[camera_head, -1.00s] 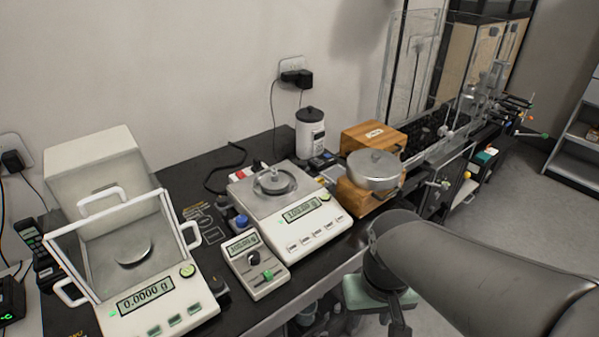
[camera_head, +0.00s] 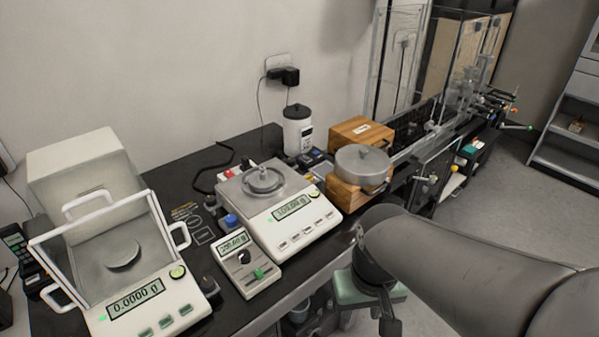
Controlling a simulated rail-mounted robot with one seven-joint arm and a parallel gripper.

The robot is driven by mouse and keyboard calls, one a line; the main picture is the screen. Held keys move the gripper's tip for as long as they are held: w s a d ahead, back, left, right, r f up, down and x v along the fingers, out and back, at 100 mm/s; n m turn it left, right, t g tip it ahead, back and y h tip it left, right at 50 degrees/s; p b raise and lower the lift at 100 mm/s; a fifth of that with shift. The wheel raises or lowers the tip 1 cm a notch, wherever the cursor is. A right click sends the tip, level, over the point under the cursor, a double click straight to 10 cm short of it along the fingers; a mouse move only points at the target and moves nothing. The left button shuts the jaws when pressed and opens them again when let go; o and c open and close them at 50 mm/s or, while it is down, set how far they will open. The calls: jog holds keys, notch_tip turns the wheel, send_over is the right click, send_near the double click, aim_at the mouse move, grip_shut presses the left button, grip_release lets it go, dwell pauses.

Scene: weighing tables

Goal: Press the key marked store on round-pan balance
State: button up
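Two balances fit the scene. The left balance (camera_head: 152,318) has a small round pan (camera_head: 123,254) inside an open clear draft shield, a display reading 0.0000 g and a few green-marked keys on its front. The middle balance (camera_head: 308,232) has a squarish steel pan (camera_head: 237,192) with a round metal piece (camera_head: 263,181) on it, a lit display and a row of several small keys. The key lettering is too small to read, so I cannot tell which is store. My gripper (camera_head: 388,322) hangs off the table's front side, cut by the lower edge, apart from both balances; its fingers are unclear.
A small meter (camera_head: 248,268) with a knob stands between the balances. A lidded metal pot (camera_head: 363,166) on a wooden block and a wooden box (camera_head: 361,131) stand right of the middle balance. A white canister (camera_head: 297,130) stands behind. A green-topped stool (camera_head: 350,290) is below the table edge.

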grip_shut()
dwell(1.9)
